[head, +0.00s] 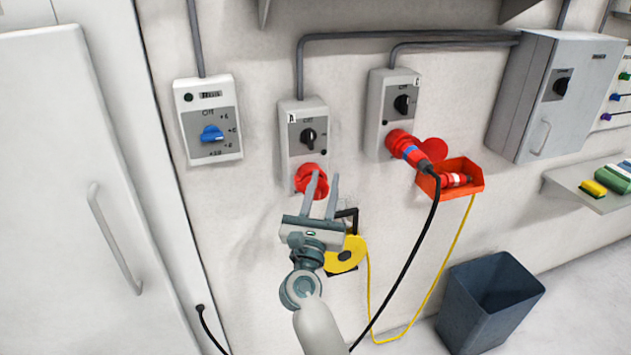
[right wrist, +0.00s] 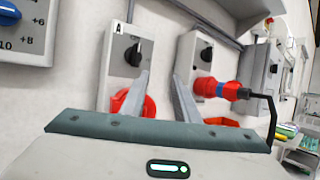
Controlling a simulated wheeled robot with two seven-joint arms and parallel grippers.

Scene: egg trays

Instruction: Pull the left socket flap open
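The left socket box (head: 293,148), labelled A, is a grey wall box with a black rotary switch. Its round red flap (head: 302,184) sits at the bottom of the box and looks shut. My right gripper (head: 324,176) is open and empty. Its fingers point up at the flap, and one finger overlaps it in the head view. In the right wrist view, the left finger crosses in front of the flap (right wrist: 121,103) and hides part of it; the other finger is to its right. Contact cannot be told. My left gripper is not in view.
The right socket box (head: 376,125) holds a red and blue plug (head: 411,153) with a hanging black cable. An orange bin (head: 470,184) with another plug is beside it. A yellow disc (head: 352,245) hangs below. A dark waste bin (head: 487,310) stands at lower right.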

